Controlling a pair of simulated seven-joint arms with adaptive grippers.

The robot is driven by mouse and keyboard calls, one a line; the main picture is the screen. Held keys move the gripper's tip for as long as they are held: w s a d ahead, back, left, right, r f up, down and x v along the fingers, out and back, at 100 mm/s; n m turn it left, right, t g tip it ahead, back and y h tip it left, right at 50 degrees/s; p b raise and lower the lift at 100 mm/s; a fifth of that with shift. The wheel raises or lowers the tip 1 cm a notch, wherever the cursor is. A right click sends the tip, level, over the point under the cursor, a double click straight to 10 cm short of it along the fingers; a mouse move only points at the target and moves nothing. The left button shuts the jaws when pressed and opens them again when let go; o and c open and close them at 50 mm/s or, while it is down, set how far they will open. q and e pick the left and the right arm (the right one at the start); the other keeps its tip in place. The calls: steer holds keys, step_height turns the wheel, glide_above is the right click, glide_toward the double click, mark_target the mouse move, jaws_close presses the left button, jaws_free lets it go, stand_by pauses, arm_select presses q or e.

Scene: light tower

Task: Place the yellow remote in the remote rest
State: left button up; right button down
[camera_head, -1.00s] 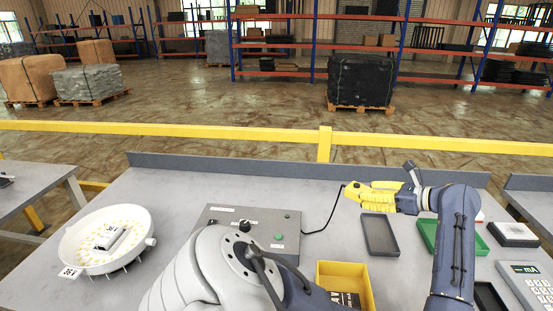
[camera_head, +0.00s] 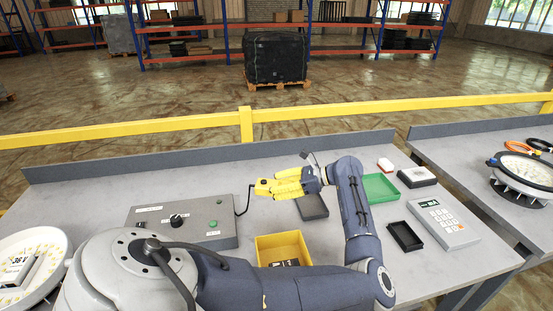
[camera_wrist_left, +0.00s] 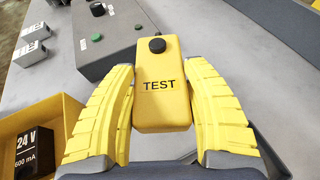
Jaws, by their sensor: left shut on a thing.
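The yellow remote (camera_head: 262,187) is held in my left gripper (camera_head: 277,184), above the table and right of the grey control box. In the left wrist view the remote (camera_wrist_left: 162,110) is marked TEST, has a black button at its far end, and sits between the two yellow fingers. A black cable runs from the box to it. A shallow dark grey tray (camera_head: 312,208), likely the remote rest, lies on the table just beyond the gripper's lower right, partly covered by it. My right gripper is not in view.
The grey control box (camera_head: 190,222) stands left of the remote. A yellow bin (camera_head: 283,244) is in front. A green tray (camera_head: 380,188), a small black tray (camera_head: 405,237) and a keypad meter (camera_head: 443,222) are to the right. A raised ledge (camera_head: 200,158) runs along the table's back.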

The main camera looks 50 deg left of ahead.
mark_target(278, 212)
arm_select(q)
steer(key=shift+f, duration=4.6)
steer(key=o, duration=1.3)
steer(key=shift+f, duration=0.1)
steer(key=v, duration=1.1)
steer(key=shift+a, duration=0.1)
steer(key=shift+o, duration=0.7)
steer(key=shift+w+d+r, duration=0.3)
steer(key=shift+d+r, duration=0.1)
steer(key=shift+d, duration=0.05)
